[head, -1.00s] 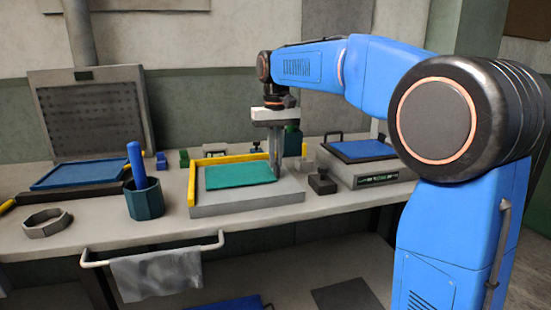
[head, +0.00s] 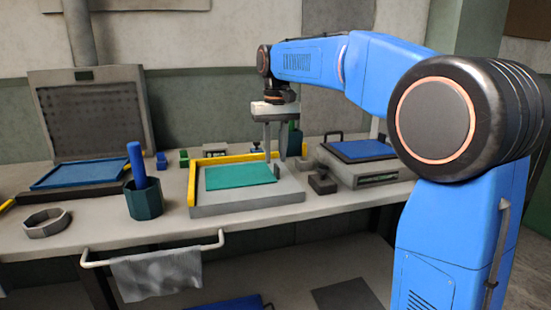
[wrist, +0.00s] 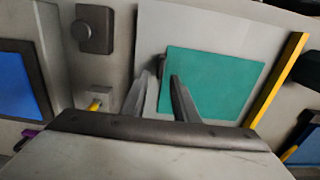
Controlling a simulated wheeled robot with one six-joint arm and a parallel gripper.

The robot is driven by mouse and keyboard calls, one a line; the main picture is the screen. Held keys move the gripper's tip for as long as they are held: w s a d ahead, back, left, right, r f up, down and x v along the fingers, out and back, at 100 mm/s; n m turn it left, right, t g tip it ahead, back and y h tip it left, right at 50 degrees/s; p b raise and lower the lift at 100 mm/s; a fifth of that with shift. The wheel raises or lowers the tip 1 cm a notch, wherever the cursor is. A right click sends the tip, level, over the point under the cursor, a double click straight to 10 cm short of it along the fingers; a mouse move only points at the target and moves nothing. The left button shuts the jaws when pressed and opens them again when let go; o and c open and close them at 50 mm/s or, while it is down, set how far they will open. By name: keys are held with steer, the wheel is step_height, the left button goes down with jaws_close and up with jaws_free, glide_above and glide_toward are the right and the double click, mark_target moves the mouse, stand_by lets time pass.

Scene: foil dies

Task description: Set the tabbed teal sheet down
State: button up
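The teal sheet (head: 240,176) lies flat on a grey plate (head: 247,204) that has a yellow edge (head: 192,184) along its left and back. A small dark tab (head: 277,171) shows at the sheet's right end. In the wrist view the sheet (wrist: 212,82) lies beyond my fingers, inside the yellow edge. My gripper (head: 275,155) is above the tab end, with its two fingers apart and nothing between them. In the wrist view the fingers (wrist: 164,74) partly hide the tab end.
A dark green cup (head: 143,199) with a blue rod stands left of the plate. A small dark block (head: 322,184) and a device with a blue top (head: 358,149) stand to the right. A blue sheet (head: 78,173) lies on the open press at left.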

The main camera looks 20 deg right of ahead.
step_height(320, 180, up, 10)
steer(key=shift+r, duration=0.2)
steer(key=s+d+f+t, duration=0.1)
steer(key=s+d+f, duration=0.1)
steer(key=s+f, duration=0.8)
steer(key=s+d+f+t, duration=0.2)
steer(key=s+d+f, duration=0.1)
steer(key=s+f, duration=0.7)
steer(key=s+d+f+t, duration=0.1)
steer(key=s+d+f, duration=0.2)
steer(key=s+f, duration=0.7)
steer(key=s, duration=0.4)
steer(key=shift+s+f+t, duration=0.25)
steer(key=shift+t, duration=0.15)
